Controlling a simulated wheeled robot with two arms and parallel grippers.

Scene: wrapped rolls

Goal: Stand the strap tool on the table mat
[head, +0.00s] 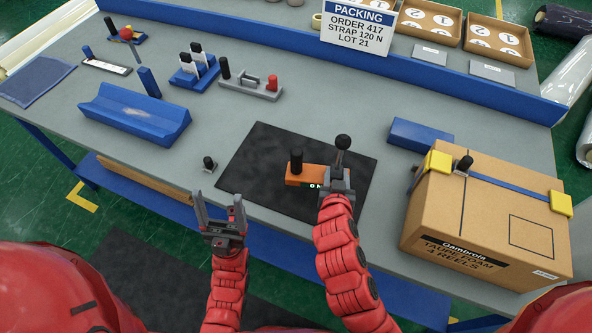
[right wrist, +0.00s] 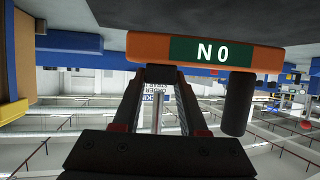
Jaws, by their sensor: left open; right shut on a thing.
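The strap tool (head: 306,174) has an orange body, a black knob at its left end and a ball-topped lever. It is upright over the black table mat (head: 260,150), right of the mat's middle. My right gripper (head: 338,184) is shut on its right end. In the right wrist view the tool (right wrist: 150,50) shows a green "N 0" display, and the picture is upside down. The mat is close to its underside; I cannot tell whether they touch. My left gripper (head: 221,208) is open and empty, in front of the table's front edge, left of the tool.
A carton (head: 480,225) with a blue strap and yellow corner pieces stands at right. A blue block (head: 420,134) lies behind it. A blue cradle (head: 135,113), a small black-knobbed piece (head: 208,164) and a grey holder (head: 250,86) stand left of and behind the mat. The mat's left part is clear.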

